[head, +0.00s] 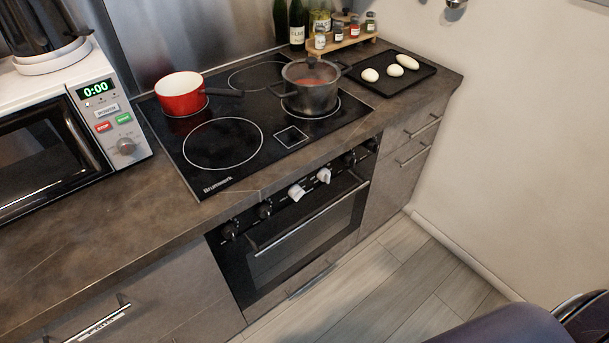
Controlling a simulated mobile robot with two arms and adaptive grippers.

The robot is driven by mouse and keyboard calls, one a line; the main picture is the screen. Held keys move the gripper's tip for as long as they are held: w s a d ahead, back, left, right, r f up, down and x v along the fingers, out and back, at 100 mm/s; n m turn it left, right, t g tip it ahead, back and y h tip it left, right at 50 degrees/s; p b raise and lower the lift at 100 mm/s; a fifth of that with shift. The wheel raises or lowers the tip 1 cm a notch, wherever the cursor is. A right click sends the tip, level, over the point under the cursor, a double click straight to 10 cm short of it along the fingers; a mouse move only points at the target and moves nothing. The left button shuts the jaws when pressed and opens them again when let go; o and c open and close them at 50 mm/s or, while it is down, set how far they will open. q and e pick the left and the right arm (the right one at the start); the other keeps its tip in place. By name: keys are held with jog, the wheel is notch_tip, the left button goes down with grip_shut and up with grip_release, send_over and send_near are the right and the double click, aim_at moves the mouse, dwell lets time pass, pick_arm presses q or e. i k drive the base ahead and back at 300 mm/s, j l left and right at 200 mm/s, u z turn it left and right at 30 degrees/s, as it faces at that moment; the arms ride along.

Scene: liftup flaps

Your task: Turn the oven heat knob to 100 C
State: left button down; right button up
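The oven (305,245) is built in below the black cooktop, with its door shut and a long bar handle across it. A row of knobs runs along its black front panel. Two white knobs, a left one (297,192) and a right one (324,176), sit in the middle. Black knobs flank them on the left (230,231) and on the right (371,145). Which knob sets the heat, and any temperature marks, are too small to tell. Neither gripper can be made out in the head view, and nothing touches the knobs.
A red pot (180,95) and a dark lidded pot (310,87) stand on the cooktop (222,146). A microwave (55,135) stands left; a black tray (393,86) lies right. The floor (375,270) before the oven is clear. A dark purple shape fills the bottom right corner.

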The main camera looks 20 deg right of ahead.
aim_at(324, 174)
jog(key=l+u, duration=0.15)
jog(key=u, duration=0.6)
jog(key=l+u, duration=0.2)
jog(key=l, duration=0.25)
jog(key=l+u, duration=0.25)
jog(key=l, duration=0.15)
jog(key=k+l+u, duration=0.2)
jog(key=l, duration=0.25)
jog(key=l+u, duration=0.2)
jog(key=l, duration=0.2)
jog(key=k+l+u, duration=0.25)
jog(key=l, duration=0.15)
jog(key=i, duration=0.1)
